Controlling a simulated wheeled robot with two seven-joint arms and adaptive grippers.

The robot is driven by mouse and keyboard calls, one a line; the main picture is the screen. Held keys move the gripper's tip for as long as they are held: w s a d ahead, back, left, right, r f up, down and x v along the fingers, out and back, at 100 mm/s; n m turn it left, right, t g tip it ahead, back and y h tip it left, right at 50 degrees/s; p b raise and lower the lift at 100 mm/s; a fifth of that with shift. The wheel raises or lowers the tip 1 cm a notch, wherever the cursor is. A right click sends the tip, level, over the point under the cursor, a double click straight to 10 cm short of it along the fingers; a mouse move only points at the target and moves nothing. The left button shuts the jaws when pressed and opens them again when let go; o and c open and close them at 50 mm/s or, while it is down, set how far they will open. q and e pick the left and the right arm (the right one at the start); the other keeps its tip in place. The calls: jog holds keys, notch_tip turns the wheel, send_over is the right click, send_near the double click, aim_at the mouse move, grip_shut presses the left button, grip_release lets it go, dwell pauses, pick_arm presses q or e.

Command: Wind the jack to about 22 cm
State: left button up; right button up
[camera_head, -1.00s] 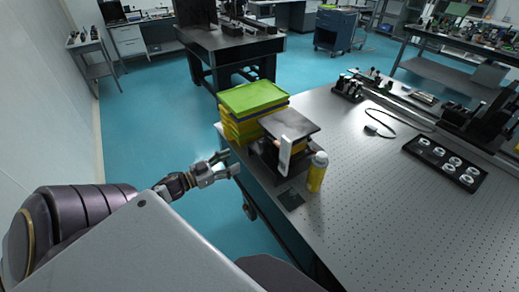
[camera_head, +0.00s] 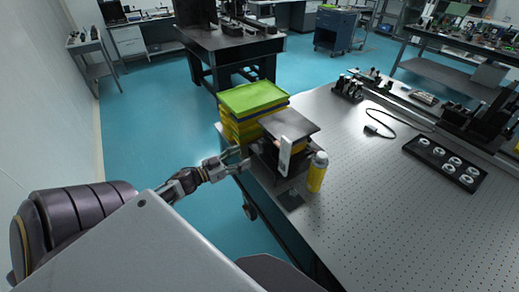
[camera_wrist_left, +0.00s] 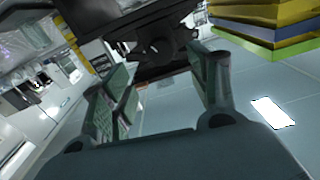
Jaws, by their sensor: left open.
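The jack is a black lab jack whose flat top plate (camera_head: 290,124) is raised above its base on the near left corner of the table. A white upright strip (camera_head: 285,156) stands at its front; any markings are too small to read. My left gripper (camera_head: 236,160) is open and empty, just left of the jack and apart from it in the head view. In the left wrist view, a dark knob-like part (camera_wrist_left: 158,42) of the jack shows beyond the spread fingers of my left gripper (camera_wrist_left: 162,88). My right gripper is not in view.
A stack of yellow trays with a green top one (camera_head: 252,97) stands behind the jack. The perforated table (camera_head: 385,215) is mostly clear, with a black tray (camera_head: 446,163) at right.

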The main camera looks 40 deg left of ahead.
aim_at(261, 148)
pick_arm(q)
jog(key=shift+x, duration=4.6)
jog(key=shift+c, duration=1)
jog(key=c, duration=0.8)
jog(key=shift+m+p, duration=0.35)
jog(key=shift+m, duration=0.15)
